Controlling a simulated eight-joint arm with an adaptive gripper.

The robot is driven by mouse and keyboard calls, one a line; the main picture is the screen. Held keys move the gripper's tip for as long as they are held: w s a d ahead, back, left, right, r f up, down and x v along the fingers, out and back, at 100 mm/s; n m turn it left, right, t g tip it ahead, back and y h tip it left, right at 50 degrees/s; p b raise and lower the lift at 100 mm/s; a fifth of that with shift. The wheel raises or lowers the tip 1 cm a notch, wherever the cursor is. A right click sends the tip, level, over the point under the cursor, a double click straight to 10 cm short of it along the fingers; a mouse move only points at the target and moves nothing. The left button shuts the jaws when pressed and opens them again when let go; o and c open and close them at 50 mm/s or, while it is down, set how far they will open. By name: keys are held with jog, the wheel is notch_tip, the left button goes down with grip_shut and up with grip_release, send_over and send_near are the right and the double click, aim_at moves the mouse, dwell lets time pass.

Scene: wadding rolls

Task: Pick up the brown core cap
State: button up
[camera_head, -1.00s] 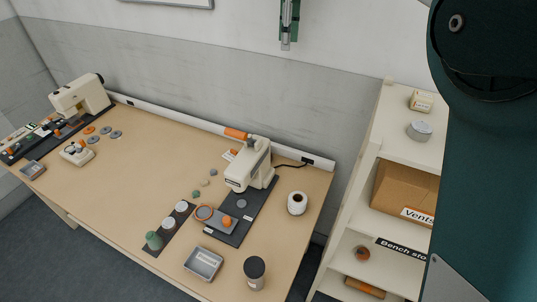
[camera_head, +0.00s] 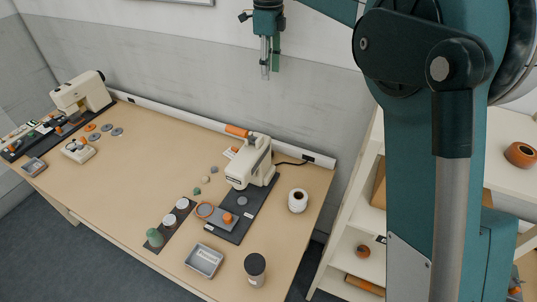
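Several small round caps lie in a loose row on the tan table (camera_head: 120,185), left of the cream press machine (camera_head: 249,163). The middle one, a beige-brown cap (camera_head: 205,180), looks closest to a brown core cap, but it is too small to be sure. A grey cap (camera_head: 214,169) lies behind it and a green one (camera_head: 196,191) in front. My gripper (camera_head: 268,76) hangs pointing down in front of the back wall, high above the table and apart from the caps. Its fingers are seen nearly edge-on, so their opening is unclear. Nothing shows held.
A dark strip (camera_head: 165,226) with white and green rolls, a grey tray (camera_head: 204,261), a dark-lidded jar (camera_head: 254,268) and a white roll (camera_head: 298,200) stand around the machine. A shelf (camera_head: 336,243) stands at right, partly behind my arm. The table's middle left is clear.

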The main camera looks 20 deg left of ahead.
notch_tip(320, 180, down, 32)
jog(key=shift+f, duration=0.5)
jog(key=shift+f, duration=1.3)
jog(key=shift+f+b, duration=0.45)
jog(key=shift+f, duration=2.15)
jog(key=c, duration=0.3)
